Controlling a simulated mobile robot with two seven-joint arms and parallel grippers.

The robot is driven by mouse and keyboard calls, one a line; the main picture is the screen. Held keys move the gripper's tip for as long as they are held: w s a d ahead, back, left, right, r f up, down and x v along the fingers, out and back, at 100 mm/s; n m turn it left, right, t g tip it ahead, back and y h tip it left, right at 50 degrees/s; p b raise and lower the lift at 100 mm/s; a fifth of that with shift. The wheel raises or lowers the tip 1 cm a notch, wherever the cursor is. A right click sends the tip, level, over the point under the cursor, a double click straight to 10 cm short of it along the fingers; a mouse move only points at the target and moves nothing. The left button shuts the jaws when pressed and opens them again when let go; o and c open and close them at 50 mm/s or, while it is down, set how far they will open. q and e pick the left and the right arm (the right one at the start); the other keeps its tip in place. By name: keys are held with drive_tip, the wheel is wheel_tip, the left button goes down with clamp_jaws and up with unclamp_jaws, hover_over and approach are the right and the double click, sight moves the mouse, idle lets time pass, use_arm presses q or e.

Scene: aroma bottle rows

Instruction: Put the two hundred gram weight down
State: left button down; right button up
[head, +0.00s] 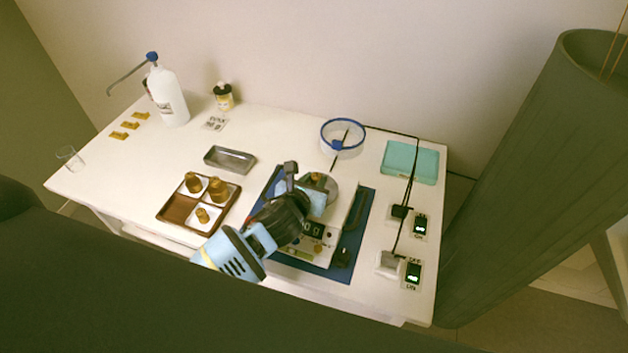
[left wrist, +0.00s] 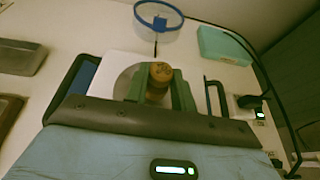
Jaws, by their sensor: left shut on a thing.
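My left gripper (left wrist: 158,95) is shut on a brass weight (left wrist: 159,78), held upright between its two fingers. In the head view the left gripper (head: 308,190) is over the round pan (head: 338,190) of the electronic balance (head: 308,252). The top of the weight shows there beside the fingers (head: 317,178). Whether the weight's base touches the pan is hidden. Three other brass weights, a large one (head: 219,189), a middle one (head: 192,183) and a small one (head: 202,215), stand in the wooden tray (head: 172,222). My right gripper is not in view.
A metal tray (head: 230,160) lies behind the wooden one. A blue-rimmed clear container (head: 343,138) and a teal box (head: 410,162) stand at the back. Black cables run along the right side to switches (head: 413,272). A pump bottle (head: 168,98) stands back left.

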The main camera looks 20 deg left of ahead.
use_arm(q)
drive_tip(key=shift+f, duration=0.1)
drive_tip(key=c, duration=1.2)
unclamp_jaws()
drive_tip(key=shift+o, duration=0.2)
drive_tip(key=shift+r, duration=0.2)
drive_tip(key=d+v, duration=0.1)
drive_tip(key=v, duration=1.1)
drive_tip(key=shift+a+p, duration=0.4)
drive_tip(key=shift+a, duration=0.05)
